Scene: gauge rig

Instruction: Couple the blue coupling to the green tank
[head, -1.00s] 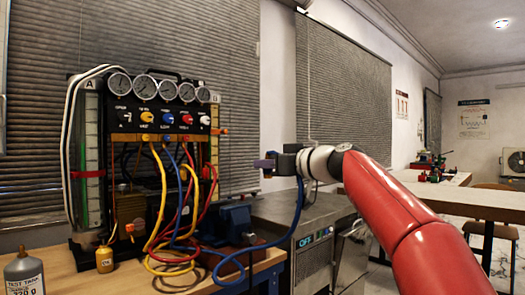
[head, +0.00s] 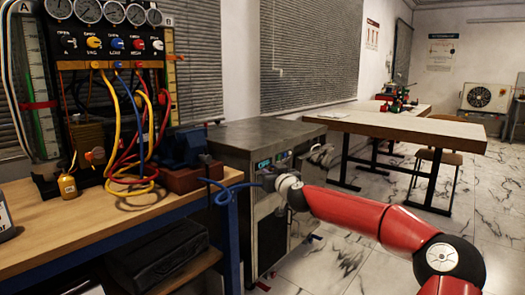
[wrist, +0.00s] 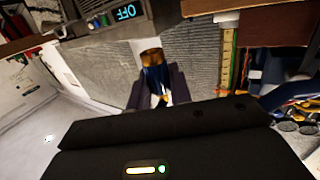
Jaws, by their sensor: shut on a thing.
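My gripper (head: 268,180) is held out in front of a grey steel cabinet, to the right of the workbench. In the wrist view the blue coupling (wrist: 155,76), with a brass-coloured end, sits between the two dark fingers, which are shut on it. Its blue hose (head: 222,186) runs back from my gripper towards the gauge panel (head: 112,63). My arm hides most of the coupling in the head view. I cannot make out a green tank in any view.
A long table (head: 395,122) and a chair (head: 440,160) are farther back. Marble floor (head: 335,250) lies open on the right.

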